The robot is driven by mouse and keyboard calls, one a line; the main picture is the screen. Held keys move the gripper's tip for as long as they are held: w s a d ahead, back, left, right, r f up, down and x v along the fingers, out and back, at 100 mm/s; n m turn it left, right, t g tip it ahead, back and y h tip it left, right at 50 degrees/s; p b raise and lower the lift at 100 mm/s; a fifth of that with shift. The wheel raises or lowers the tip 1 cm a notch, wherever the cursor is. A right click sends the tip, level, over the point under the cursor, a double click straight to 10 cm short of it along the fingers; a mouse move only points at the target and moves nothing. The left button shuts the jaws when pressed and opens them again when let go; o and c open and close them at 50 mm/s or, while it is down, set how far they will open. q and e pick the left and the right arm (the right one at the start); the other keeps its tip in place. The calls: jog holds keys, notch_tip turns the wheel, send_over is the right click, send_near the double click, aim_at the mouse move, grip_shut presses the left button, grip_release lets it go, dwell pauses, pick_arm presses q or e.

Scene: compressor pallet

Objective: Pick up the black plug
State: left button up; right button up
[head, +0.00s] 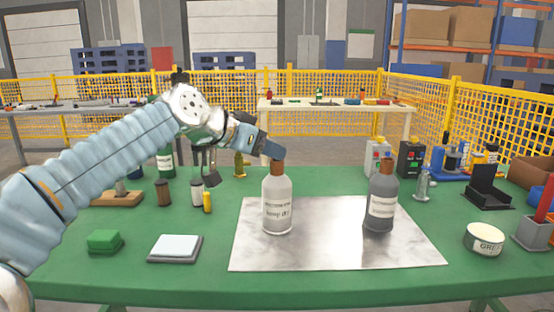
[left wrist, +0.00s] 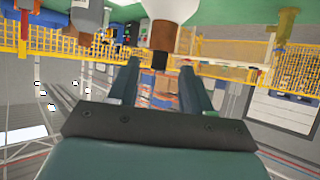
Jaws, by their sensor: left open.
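A clear bottle (head: 277,205) with a white label and a brown neck (head: 277,167) stands upright on the grey metal sheet. In the left wrist view the bottle (left wrist: 172,8) appears upside down, with its brown neck (left wrist: 162,36) and a small black plug (left wrist: 160,60) at the tip. My left gripper (head: 273,150) is at the top of this bottle. In the left wrist view its two fingers (left wrist: 160,72) are apart, with the plug between them. I cannot tell whether they touch it. In the head view the gripper hides the plug. My right gripper is not in view.
A grey bottle (head: 381,208) with a brown neck stands to the right on the metal sheet (head: 330,250). A white tin (head: 484,239) and a black holder (head: 487,195) are farther right. A green block (head: 105,240) and a pale pad (head: 175,247) lie at the left. The sheet's front is clear.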

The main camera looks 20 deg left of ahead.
pick_arm(q)
jog(key=shift+w+d+f, duration=0.35)
jog(key=shift+w, duration=0.15)
grip_shut()
jog(key=shift+r, duration=0.1)
